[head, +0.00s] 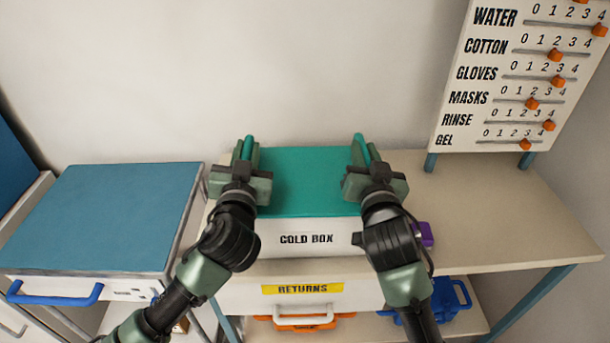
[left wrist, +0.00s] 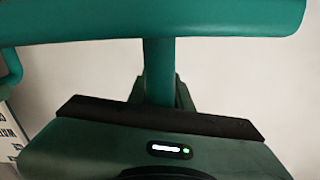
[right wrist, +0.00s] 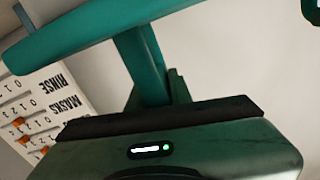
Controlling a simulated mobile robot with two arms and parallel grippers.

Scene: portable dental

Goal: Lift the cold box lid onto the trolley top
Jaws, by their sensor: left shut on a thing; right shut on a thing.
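The teal cold box lid (head: 305,180) lies level over the white cold box (head: 330,242) on the bench. I cannot see a clear gap between lid and box. My left gripper (head: 246,160) is shut on the handle at the lid's left side; a teal bar and post show in the left wrist view (left wrist: 158,75). My right gripper (head: 364,160) is shut on the handle at the right side; its bar and post show in the right wrist view (right wrist: 140,65). The trolley (head: 105,215) has a bare blue top, left of the bench.
The beige bench top (head: 500,205) is clear on the right. A sign with orange sliders (head: 520,80) stands at the back right. A purple object (head: 426,234) sits beside the box. A returns drawer (head: 300,290) and orange and blue bins are below. The trolley has a blue handle (head: 55,298).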

